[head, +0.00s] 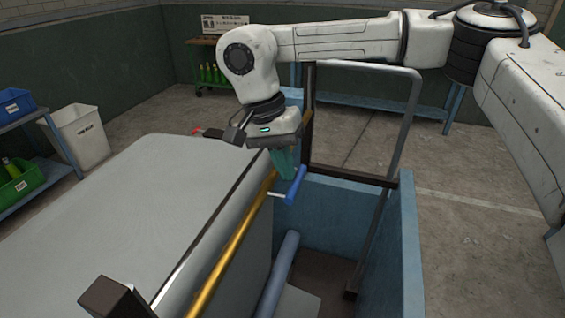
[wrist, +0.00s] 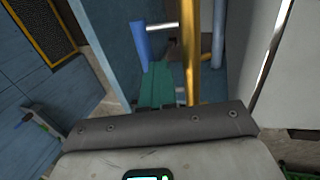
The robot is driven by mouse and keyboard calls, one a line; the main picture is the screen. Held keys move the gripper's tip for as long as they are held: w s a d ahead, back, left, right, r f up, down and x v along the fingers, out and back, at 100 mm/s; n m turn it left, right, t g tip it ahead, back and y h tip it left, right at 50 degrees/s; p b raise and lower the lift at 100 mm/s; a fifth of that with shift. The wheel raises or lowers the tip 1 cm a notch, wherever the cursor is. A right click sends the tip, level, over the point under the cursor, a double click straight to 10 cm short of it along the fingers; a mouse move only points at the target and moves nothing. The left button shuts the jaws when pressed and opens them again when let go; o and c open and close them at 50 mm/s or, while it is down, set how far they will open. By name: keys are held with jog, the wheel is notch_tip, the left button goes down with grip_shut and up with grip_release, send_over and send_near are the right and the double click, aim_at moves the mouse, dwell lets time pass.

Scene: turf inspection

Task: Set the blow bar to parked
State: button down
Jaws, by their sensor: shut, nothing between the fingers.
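A gold bar (head: 232,248), which I take to be the blow bar, runs along the edge of a large pale grey surface; it also shows in the wrist view (wrist: 190,55). A short silver rod (head: 277,194) joins it to a blue handle (head: 297,186), also seen in the wrist view (wrist: 140,42). My gripper (head: 288,174) points down with its teal fingers shut and empty. The fingertips are just above and beside the blue handle; I cannot tell whether they touch. In the wrist view the fingers (wrist: 165,85) lie between handle and bar. No parked marking is readable.
The grey-topped body (head: 130,210) fills the left front. A blue-walled bay (head: 345,215) with a grey tube frame (head: 408,110) lies right of the bar. A white bin (head: 80,138) and shelf stand left. Open floor (head: 470,225) lies to the right.

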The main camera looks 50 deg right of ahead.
jog(key=shift+s+d+r, duration=0.2)
jog(key=shift+s, duration=0.25)
jog(key=shift+s+d+r, duration=0.15)
jog(key=shift+s+d, duration=0.05)
jog(key=shift+s, duration=0.25)
jog(key=s+d+r+p, duration=0.1)
jog(key=s+r, duration=0.3)
jog(key=shift+d+r, duration=0.25)
jog(key=shift+d, duration=0.05)
jog(key=shift+w, duration=0.15)
dwell(0.8)
notch_tip(320, 180, up, 10)
jog(key=r+b, duration=0.1)
jog(key=b, duration=0.1)
send_over(300, 181)
jog(key=shift+w+f, duration=0.15)
jog(key=shift+f, duration=0.1)
dwell(0.5)
